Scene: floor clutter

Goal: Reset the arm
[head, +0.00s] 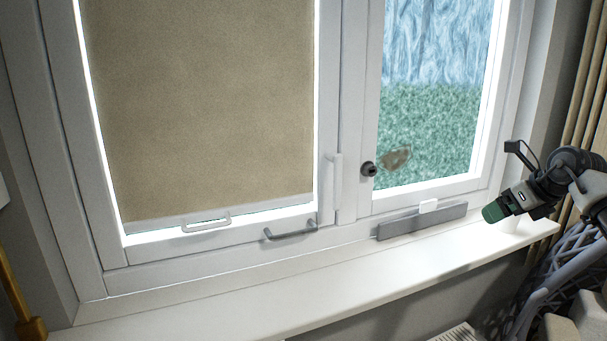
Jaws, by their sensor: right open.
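My right gripper (495,211) is at the right side of the head view, above the right part of the white window sill (330,298). Its dark green tip points left and down towards the window frame. It is open, and no held object shows; the gap between its fingers is hard to see from this angle. My right arm comes in from the right edge. My left gripper is out of view.
A window with a tan blind (200,105) fills the left and middle. A black knob (368,169), a white handle (337,188) and a grey bar (422,221) are on the frame. Tan curtains (590,85) hang at right. Most of the sill is clear.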

